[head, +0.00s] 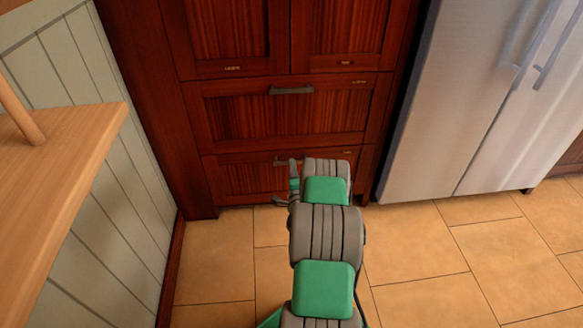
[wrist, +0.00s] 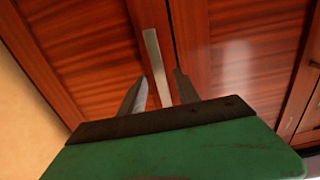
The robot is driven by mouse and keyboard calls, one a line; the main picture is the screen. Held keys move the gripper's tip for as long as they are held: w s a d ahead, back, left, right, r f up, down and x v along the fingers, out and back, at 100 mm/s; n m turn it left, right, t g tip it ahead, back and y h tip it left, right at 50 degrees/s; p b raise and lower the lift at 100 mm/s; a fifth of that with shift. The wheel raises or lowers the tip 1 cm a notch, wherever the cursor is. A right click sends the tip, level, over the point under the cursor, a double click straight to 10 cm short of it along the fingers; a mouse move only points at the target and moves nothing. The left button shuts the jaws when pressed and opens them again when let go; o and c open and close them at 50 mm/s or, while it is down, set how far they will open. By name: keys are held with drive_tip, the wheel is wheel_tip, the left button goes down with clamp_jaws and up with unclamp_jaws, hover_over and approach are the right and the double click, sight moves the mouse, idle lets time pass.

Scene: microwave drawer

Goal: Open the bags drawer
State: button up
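A dark red wooden cabinet holds two stacked drawers, an upper drawer (head: 240,118) and a lower drawer (head: 240,181). Each carries a small label too small to read, so I cannot tell which one is marked bags. The upper drawer has a grey bar handle (head: 291,90). The lower drawer's handle (head: 280,162) is partly hidden by my arm. My gripper (head: 284,184) is in front of the lower drawer. In the wrist view, its two fingers are apart, one on each side of a bar handle (wrist: 154,62). I cannot tell whether they touch it. Both drawers look shut.
Two cabinet doors (head: 228,32) are above the drawers. A steel fridge (head: 450,100) stands to the right. A wooden tabletop (head: 60,175) and a panelled wall (head: 125,235) are at the left. The tiled floor (head: 420,250) in front is clear.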

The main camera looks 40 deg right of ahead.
drive_tip(key=shift+x, duration=1.25)
drive_tip(key=shift+c, duration=0.2)
clamp_jaws()
